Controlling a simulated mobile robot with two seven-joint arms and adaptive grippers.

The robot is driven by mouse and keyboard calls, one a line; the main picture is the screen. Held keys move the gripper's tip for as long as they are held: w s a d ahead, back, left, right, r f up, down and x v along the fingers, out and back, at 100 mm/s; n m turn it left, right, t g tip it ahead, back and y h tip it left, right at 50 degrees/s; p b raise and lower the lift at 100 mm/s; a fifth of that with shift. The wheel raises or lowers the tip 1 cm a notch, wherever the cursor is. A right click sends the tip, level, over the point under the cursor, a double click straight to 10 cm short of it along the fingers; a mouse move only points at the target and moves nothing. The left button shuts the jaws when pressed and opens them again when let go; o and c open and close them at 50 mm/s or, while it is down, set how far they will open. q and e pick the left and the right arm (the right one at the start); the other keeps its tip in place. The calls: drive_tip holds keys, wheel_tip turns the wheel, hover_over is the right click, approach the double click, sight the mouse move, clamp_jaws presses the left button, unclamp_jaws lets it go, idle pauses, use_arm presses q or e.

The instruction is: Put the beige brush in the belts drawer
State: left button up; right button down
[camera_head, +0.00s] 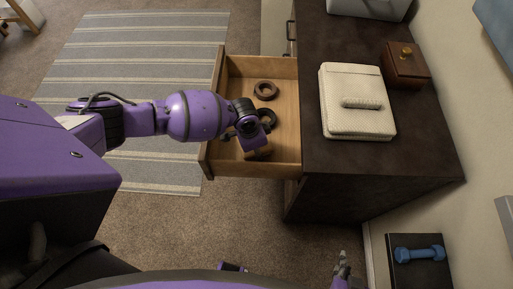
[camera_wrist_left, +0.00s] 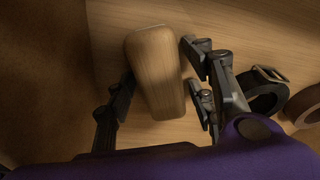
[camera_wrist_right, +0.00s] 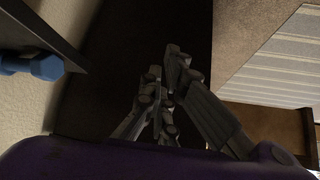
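The beige brush (camera_wrist_left: 155,75), a rounded wooden block, shows in the left wrist view over the light wood floor of the open drawer. My left gripper (camera_wrist_left: 160,85) is inside the drawer with its fingers spread on either side of the brush; a narrow gap shows on its right side. In the head view, my left gripper (camera_head: 250,140) hides most of that spot. The belts drawer (camera_head: 286,75) is pulled out and holds a brown rolled belt (camera_head: 265,90) and a black rolled belt (camera_wrist_left: 265,95). My right gripper (camera_head: 342,266) is empty, its fingertips close together (camera_wrist_right: 165,68).
The dark dresser (camera_head: 340,175) carries a cream woven box (camera_head: 350,80) and a wooden box with a knob (camera_head: 404,68). A blue dumbbell (camera_head: 419,254) lies on a dark stand at lower right. A striped rug (camera_head: 140,50) covers the floor left of the drawer.

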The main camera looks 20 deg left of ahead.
use_arm(q)
drive_tip(key=shift+r, duration=0.6)
wheel_tip(320, 180, up, 11)
drive_tip(key=s+a+p, duration=0.1)
drive_tip(key=p, duration=0.1)
drive_tip(key=shift+a, duration=0.2)
